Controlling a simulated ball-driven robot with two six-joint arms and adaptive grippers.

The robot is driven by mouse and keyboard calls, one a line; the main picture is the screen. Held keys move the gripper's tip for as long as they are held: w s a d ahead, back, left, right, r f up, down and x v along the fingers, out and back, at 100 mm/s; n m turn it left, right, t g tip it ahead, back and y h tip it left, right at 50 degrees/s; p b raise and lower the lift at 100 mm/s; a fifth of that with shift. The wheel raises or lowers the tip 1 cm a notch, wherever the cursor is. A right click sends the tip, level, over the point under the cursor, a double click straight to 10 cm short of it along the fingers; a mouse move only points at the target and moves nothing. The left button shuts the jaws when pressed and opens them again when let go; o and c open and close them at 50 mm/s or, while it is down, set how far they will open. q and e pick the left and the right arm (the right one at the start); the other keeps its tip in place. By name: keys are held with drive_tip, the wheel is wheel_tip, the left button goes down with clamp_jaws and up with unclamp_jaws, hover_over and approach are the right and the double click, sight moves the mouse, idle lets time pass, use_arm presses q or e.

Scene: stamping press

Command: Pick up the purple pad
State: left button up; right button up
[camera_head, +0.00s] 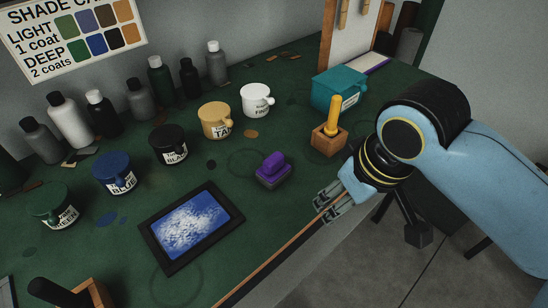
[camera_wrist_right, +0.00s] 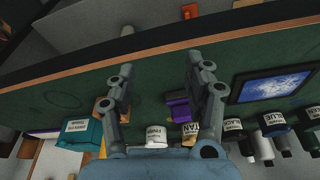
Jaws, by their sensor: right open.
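The purple pad (camera_head: 273,171) sits on the green bench top, right of the framed blue-and-white tray (camera_head: 192,224). It has a purple knob-like top on a greyish purple body. My right gripper (camera_head: 328,203) is at the bench's front edge, to the right of the pad and apart from it. In the right wrist view, the purple pad (camera_wrist_right: 178,108) shows between the two spread fingers of the right gripper (camera_wrist_right: 165,66), closer to the right finger. Nothing is held between these fingers. My left gripper is not seen.
A wooden block with a yellow handle (camera_head: 333,116) stands close by my right gripper, with a teal box (camera_head: 338,88) behind it. Labelled jars, including white (camera_head: 257,100), tan (camera_head: 214,119) and black (camera_head: 168,146), stand behind the pad. Bare bench lies between pad and front edge.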

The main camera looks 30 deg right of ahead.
drive_tip(key=w+r+m+g+y, duration=0.2)
drive_tip(key=w+r+m, duration=0.1)
drive_tip(key=w+m, duration=0.5)
drive_tip(key=m+g+y, duration=0.2)
drive_tip(key=m+y, duration=0.1)
drive_tip(key=m, duration=0.4)
approach(275, 157)
drive_tip(key=x, duration=0.4)
drive_tip(key=shift+w+a+f, duration=0.1)
drive_tip(key=shift+a+f, duration=0.2)
drive_tip(key=shift+h, duration=0.3)
drive_tip(key=p+x, duration=0.1)
drive_tip(key=x, duration=0.4)
drive_tip(key=shift+a+f, duration=0.1)
drive_tip(key=shift+f, duration=0.25)
drive_tip(key=shift+c, duration=0.4)
drive_tip(key=c, duration=0.9)
